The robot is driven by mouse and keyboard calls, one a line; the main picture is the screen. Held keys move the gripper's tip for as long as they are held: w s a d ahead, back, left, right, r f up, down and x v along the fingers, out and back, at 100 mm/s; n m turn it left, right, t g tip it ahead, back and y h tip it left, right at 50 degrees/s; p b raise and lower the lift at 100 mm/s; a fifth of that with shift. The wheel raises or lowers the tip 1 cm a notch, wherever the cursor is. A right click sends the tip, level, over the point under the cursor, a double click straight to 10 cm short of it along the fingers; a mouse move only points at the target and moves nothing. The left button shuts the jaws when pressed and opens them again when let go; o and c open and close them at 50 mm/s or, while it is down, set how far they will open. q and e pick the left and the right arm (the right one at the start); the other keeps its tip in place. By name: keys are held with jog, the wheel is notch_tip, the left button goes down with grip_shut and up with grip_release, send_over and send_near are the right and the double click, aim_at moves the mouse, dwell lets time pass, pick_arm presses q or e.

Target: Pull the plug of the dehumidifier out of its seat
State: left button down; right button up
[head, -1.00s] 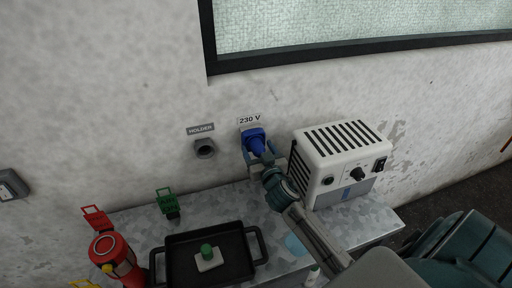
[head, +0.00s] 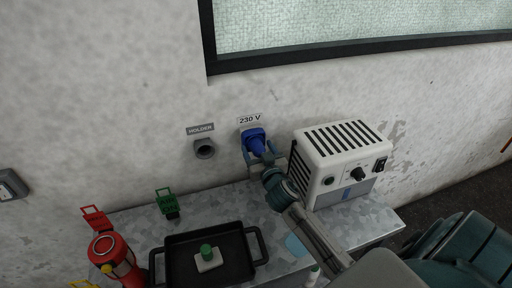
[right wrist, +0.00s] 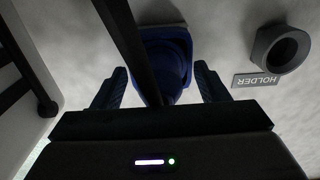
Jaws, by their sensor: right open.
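The blue plug (head: 256,145) sits in its wall seat under the "230 V" label (head: 250,119). In the right wrist view the plug (right wrist: 172,60) shows between my fingers, with a dark cable running from it across the picture. My right gripper (head: 264,160) is open at the plug, one finger on each side of it, with a visible gap in the wrist view (right wrist: 160,82). The white dehumidifier (head: 340,155) stands on the metal table just right of the plug. My left gripper is not in view.
An empty round holder (head: 204,149) under a "HOLDER" label is on the wall left of the plug. A black tray (head: 178,270) with a green-knobbed block, a green tag (head: 167,203) and a red extinguisher (head: 112,255) are at lower left. The wall between plug and holder is clear.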

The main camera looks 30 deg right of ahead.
dwell(0.4)
grip_shut()
jog(key=shift+s+f+b, duration=0.1)
jog(key=shift+s+b, duration=0.1)
jog(key=shift+b, duration=0.1)
jog(key=shift+b+v, duration=0.6)
jog(key=shift+v, duration=2.2)
